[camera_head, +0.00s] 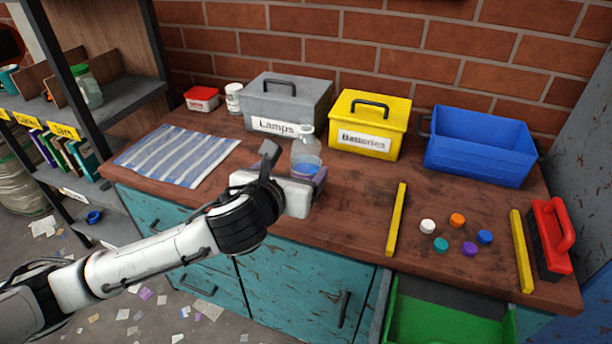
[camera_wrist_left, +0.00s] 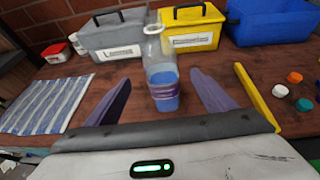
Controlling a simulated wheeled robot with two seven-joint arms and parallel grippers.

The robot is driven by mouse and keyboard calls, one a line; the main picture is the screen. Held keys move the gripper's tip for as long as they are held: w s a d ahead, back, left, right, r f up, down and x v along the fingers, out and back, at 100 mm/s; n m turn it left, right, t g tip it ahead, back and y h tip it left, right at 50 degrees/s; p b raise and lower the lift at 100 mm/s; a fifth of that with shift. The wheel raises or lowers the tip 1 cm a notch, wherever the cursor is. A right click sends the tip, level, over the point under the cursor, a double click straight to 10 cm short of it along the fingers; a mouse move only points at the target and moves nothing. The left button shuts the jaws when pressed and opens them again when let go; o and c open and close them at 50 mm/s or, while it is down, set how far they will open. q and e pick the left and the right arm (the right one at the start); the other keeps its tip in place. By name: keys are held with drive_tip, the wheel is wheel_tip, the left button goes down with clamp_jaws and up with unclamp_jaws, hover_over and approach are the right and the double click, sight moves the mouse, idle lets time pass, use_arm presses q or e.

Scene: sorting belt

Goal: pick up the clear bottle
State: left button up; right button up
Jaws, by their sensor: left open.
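The clear bottle (camera_head: 306,156) stands upright on the wooden counter, in front of the grey Lamps box. It holds blue liquid and has a purple band. My left gripper (camera_head: 296,172) is at the bottle, its body partly hiding the bottle's lower part in the head view. In the left wrist view the bottle (camera_wrist_left: 161,75) stands between the two purple fingers of my left gripper (camera_wrist_left: 160,98), which are spread apart with a gap on each side. My right gripper is not in view.
Behind stand the grey Lamps box (camera_head: 290,100), yellow Batteries box (camera_head: 369,125) and blue bin (camera_head: 480,145). A striped cloth (camera_head: 178,155) lies left. Yellow bars (camera_head: 396,218), several coloured caps (camera_head: 441,244) and a red-handled brush (camera_head: 551,238) lie right. A green-lined drawer (camera_head: 440,315) is open below.

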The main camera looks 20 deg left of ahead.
use_arm(q)
drive_tip(key=x, duration=0.8)
drive_tip(key=shift+d+f+b, duration=0.15)
drive_tip(key=shift+f+b, duration=0.05)
drive_tip(key=shift+b, duration=0.2)
drive_tip(key=c, duration=1.4)
